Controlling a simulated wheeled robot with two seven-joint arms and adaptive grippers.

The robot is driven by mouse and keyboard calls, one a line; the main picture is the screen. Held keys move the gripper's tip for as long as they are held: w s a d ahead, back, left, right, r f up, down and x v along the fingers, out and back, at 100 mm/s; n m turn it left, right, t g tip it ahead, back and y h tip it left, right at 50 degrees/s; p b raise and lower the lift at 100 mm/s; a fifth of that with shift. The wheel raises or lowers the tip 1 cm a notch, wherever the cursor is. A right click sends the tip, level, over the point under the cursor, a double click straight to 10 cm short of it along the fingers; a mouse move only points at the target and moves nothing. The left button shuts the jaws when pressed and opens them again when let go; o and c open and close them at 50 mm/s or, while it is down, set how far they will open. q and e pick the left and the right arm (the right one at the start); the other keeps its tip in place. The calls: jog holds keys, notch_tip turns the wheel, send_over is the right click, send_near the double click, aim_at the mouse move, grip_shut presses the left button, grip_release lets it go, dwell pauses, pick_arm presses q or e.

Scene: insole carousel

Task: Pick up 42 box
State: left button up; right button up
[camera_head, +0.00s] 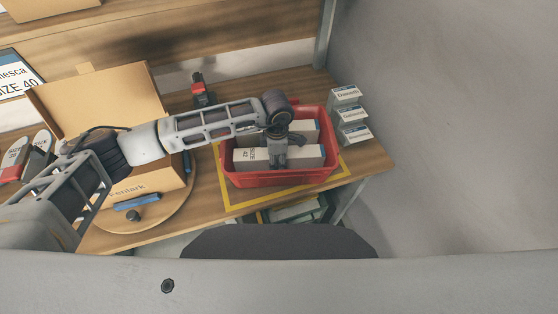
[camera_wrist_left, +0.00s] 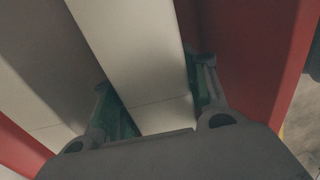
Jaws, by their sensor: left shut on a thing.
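A red bin (camera_head: 232,178) stands on the table and holds at least two pale boxes. The front box (camera_head: 305,157) has a label with SIZE and a number that is hard to read, possibly 42. My left gripper (camera_head: 278,152) points down into the bin at this box, and its fingers are partly hidden. In the left wrist view the fingers (camera_wrist_left: 160,105) are shut on the pale box (camera_wrist_left: 135,50), one on each side. A second pale box (camera_wrist_left: 40,70) lies beside it, and the red bin wall (camera_wrist_left: 260,60) is on the right. My right gripper is not in view.
A yellow taped outline (camera_head: 233,206) surrounds the bin. An open cardboard box (camera_head: 105,105) stands on a round wooden turntable (camera_head: 165,214) at left, with a blue object (camera_head: 135,201) in front. Small labelled boxes (camera_head: 352,114) stand at the table's right edge. A red and black device (camera_head: 201,92) is behind.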

pick_arm(q)
notch_tip(320, 180, up, 8)
jog(key=shift+r+b, duration=0.25)
jog(key=shift+b, duration=0.8)
jog(key=shift+r, duration=0.75)
jog(key=shift+r, duration=0.1)
